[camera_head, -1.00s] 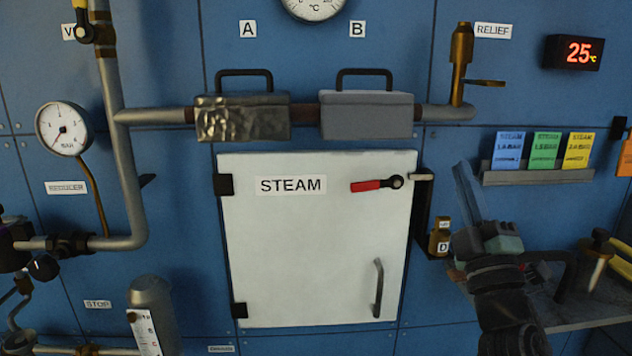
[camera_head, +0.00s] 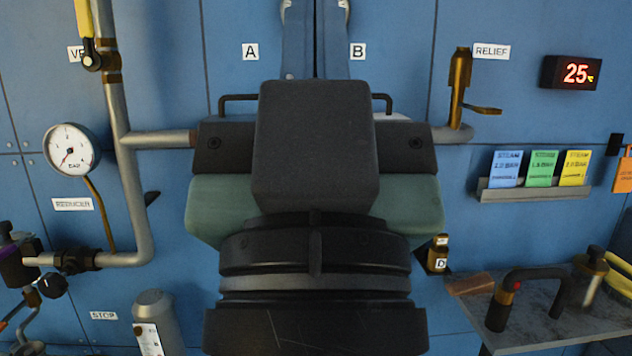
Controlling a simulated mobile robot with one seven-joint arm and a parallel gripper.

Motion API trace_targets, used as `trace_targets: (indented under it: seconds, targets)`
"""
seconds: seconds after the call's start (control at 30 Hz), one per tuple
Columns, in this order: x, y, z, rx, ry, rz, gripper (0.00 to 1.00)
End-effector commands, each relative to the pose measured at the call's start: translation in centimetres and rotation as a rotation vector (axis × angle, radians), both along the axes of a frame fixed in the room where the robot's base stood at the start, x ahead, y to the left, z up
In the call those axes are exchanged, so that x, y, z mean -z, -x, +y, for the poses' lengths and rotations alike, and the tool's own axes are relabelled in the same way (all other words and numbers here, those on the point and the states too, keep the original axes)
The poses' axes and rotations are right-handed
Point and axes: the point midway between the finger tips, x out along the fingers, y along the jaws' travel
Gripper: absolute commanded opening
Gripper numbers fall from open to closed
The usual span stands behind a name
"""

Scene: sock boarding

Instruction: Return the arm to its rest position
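My gripper (camera_head: 316,15) is large in the middle of the head view, seen from behind. Its two blue-grey fingers point up between the A and B labels, side by side with a thin dark line between them. Only the outer ends of the black handles (camera_head: 236,101) show.
The pressure gauge (camera_head: 71,150) and bent pipe (camera_head: 138,200) are at left. The relief valve (camera_head: 460,85), temperature display (camera_head: 570,73) and card rack (camera_head: 535,191) are at right. A grey shelf (camera_head: 590,318) with a black-handled tool (camera_head: 525,285) is at lower right.

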Motion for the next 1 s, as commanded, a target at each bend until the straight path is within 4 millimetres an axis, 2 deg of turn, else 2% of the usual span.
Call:
trace_targets:
  seconds: [0.03,0.3,0.4,0.6,1.0]
  targets:
    - [-2.6,0.0,0.0,0.001,0.001,0.0,0.0]
    - [-10.4,-0.1,0.0,0.003,0.001,0.0,0.0]
    - [-12.4,-0.1,0.0,0.003,0.001,0.0,0.0]
    - [-14.1,-0.1,0.0,0.003,0.003,0.0,0.0]
    - [-14.0,-0.1,0.0,0.004,0.002,-0.001,0.0]
